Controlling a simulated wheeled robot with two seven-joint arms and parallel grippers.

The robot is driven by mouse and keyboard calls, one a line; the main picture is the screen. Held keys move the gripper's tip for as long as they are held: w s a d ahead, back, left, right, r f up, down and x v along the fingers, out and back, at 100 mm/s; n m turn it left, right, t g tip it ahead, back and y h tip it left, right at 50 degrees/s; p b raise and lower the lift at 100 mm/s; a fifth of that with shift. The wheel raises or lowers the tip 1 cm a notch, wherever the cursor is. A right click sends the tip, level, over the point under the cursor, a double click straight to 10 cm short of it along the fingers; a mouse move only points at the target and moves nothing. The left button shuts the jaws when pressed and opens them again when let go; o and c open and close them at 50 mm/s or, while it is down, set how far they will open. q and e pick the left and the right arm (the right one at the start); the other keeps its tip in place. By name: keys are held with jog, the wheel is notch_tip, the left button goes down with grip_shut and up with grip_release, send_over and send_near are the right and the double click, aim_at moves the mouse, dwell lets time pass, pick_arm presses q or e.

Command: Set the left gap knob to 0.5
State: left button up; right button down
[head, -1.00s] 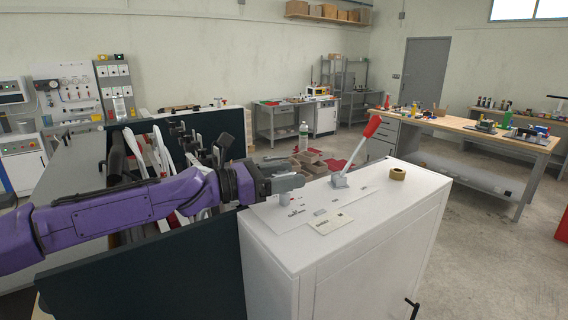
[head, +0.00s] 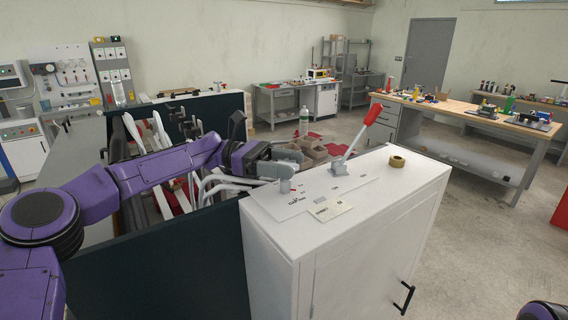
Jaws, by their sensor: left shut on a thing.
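The left gap knob (head: 285,187) is a small grey cylinder on the pale panel plate (head: 312,196) on top of the white cabinet. My left gripper (head: 285,175) comes in from the left and is shut on the knob, its grey fingers covering the knob's upper part. The plate has small dark printing beside the knob, too small to read, so the setting cannot be told. My right gripper is not in view.
A red-handled lever (head: 361,138) stands on the cabinet top (head: 380,185) right of the knob. A label card (head: 330,210) lies in front, and a tape roll (head: 397,161) sits at the back right. Dark machine panels (head: 160,265) stand left of the cabinet.

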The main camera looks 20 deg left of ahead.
pick_arm(q)
jog(key=shift+d+f+g, duration=0.1)
jog(key=shift+f+g, duration=0.1)
jog(key=shift+g, duration=0.1)
jog(key=o, duration=0.9)
jog(key=shift+o, duration=0.4)
jog(key=shift+d, duration=0.1)
jog(key=shift+r, duration=0.1)
notch_tip(320, 180, up, 3)
jog(key=shift+b, duration=0.6)
jog(key=s+d+r+b, duration=0.4)
jog(key=s+r+b, duration=0.2)
jog(key=s+r, duration=0.4)
jog(key=s, duration=0.3)
jog(key=shift+s+b, duration=0.25)
jog(key=shift+b, duration=0.1)
jog(key=shift+a+f, duration=0.1)
jog(key=shift+a, duration=0.1)
